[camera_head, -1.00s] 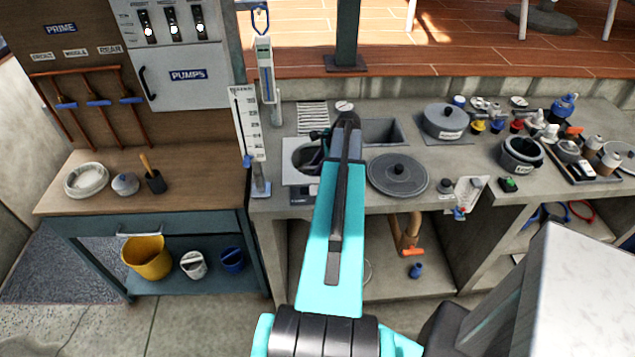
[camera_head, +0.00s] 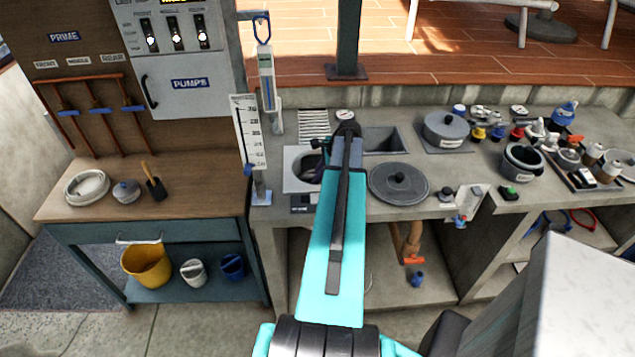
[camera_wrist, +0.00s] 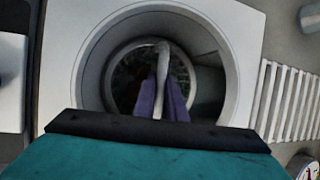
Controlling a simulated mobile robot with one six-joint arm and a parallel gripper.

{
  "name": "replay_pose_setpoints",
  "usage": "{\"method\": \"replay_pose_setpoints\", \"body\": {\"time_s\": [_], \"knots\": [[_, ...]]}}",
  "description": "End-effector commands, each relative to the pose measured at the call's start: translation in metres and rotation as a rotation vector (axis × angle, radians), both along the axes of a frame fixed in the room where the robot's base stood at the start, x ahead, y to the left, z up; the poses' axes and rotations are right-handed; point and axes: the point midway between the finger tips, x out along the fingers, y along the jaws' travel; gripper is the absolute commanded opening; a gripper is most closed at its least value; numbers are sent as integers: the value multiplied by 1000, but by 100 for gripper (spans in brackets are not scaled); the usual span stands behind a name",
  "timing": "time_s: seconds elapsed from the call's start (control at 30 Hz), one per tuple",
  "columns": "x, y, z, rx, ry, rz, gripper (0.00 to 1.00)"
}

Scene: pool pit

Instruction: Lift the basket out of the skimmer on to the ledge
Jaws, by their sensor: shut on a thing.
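The skimmer (camera_head: 292,180) is a round well in a pale square plate on the concrete counter, partly hidden by my arm in the head view. In the wrist view its round wall (camera_wrist: 88,75) surrounds the basket (camera_wrist: 122,82), which sits low in the well with dark contents. The basket's pale arched handle (camera_wrist: 164,50) rises between the two purple fingers of my gripper (camera_wrist: 160,98). My gripper is shut on this handle.
A round grey lid (camera_head: 398,185) lies right of the skimmer, below a square recess (camera_head: 388,139). A slatted grate (camera_head: 314,124) is behind the skimmer. A ruled gauge post (camera_head: 248,132) stands at its left. A lidded pot (camera_head: 444,130) and several small items crowd the right.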

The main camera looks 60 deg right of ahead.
Motion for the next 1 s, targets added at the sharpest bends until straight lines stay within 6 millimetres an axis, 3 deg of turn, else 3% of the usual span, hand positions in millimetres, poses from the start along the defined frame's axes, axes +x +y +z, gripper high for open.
{"method": "replay_pose_setpoints", "body": {"time_s": [0.37, 1.0], "knots": [[0, 0, 19, -1, -1, -1, 0], [1, -1, 109, -3, -2, 1, 0]]}}
